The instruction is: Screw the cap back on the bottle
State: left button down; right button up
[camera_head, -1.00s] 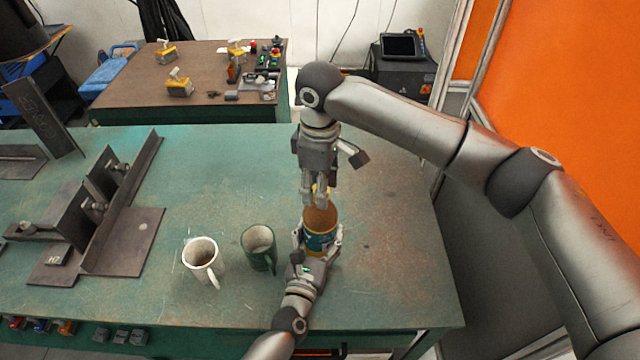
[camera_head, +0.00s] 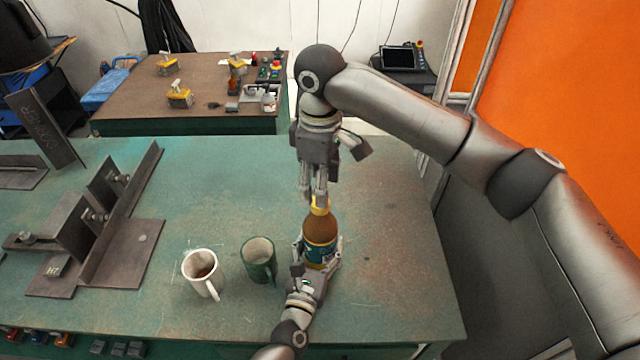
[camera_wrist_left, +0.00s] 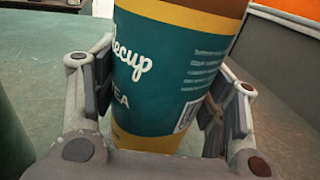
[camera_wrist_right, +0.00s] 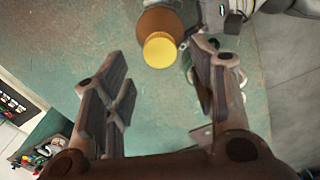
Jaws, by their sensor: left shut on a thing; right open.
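The bottle (camera_head: 319,224) is brown with a teal and yellow label and stands upright on the green table. A yellow cap (camera_head: 320,205) sits on its top; the cap also shows in the right wrist view (camera_wrist_right: 160,50). I cannot tell how tightly it is seated. My left gripper (camera_head: 318,252) is shut around the label; the label (camera_wrist_left: 170,65) fills the left wrist view between its fingers. My right gripper (camera_head: 312,197) points down just above the cap, with its fingers open and empty. In the right wrist view, the cap is beyond the fingertips.
A white mug (camera_head: 201,270) with dark contents and a green mug (camera_head: 259,262) stand left of the bottle. Steel fixtures (camera_head: 90,225) occupy the table's left. The table right of the bottle is clear. A brown bench (camera_head: 200,95) with tools stands behind.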

jog(key=shift+r+n, duration=1.75)
jog(key=shift+n, duration=0.15)
jog(key=shift+f, duration=0.1)
send_near(320, 232)
jog(key=shift+w+f, duration=1.4)
jog(key=shift+w, duration=0.1)
jog(key=shift+c, duration=0.3)
jog(key=c, duration=1)
jog(key=o, duration=1.2)
